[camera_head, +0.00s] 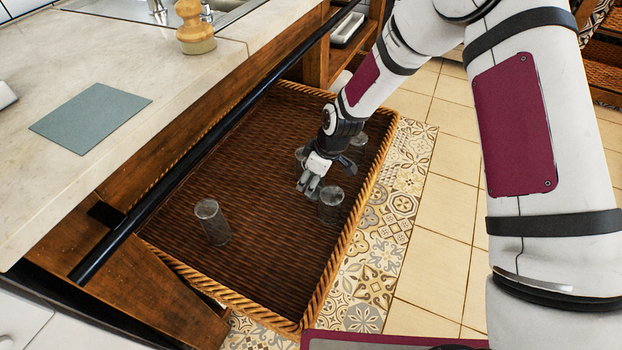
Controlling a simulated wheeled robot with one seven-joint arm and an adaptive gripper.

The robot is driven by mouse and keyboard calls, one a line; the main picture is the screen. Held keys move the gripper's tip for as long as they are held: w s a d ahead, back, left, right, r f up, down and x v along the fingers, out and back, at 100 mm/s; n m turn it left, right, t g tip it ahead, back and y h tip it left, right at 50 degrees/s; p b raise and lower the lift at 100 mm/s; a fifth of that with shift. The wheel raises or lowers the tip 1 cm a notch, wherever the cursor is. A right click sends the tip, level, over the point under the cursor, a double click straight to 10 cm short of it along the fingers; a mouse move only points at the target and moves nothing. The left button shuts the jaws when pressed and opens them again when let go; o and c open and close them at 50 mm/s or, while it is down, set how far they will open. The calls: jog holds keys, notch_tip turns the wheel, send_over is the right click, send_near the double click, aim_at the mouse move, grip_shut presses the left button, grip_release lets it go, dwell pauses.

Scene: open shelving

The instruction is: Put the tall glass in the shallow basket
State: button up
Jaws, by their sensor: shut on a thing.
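The shallow basket (215,285) is a wide, dark brown woven tray with a braided rim, below the counter edge. My gripper (329,182) is low inside it, towards the right side, with its fingers at the top of a grey, see-through glass (332,207). It is shut on this glass, which looks upright; the fingers cover part of its top. I cannot tell whether its base touches the basket floor. A further glass (357,147) shows behind my gripper, partly hidden.
A dark rail (215,145) passes over the basket's left side. Tiled floor (440,200) lies to the right. The basket's middle is clear.

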aim_at(323, 184)
jog(key=shift+f, duration=0.15)
jog(key=o, duration=1.1)
jog(key=p+v, duration=0.4)
jog(key=v, duration=0.8)
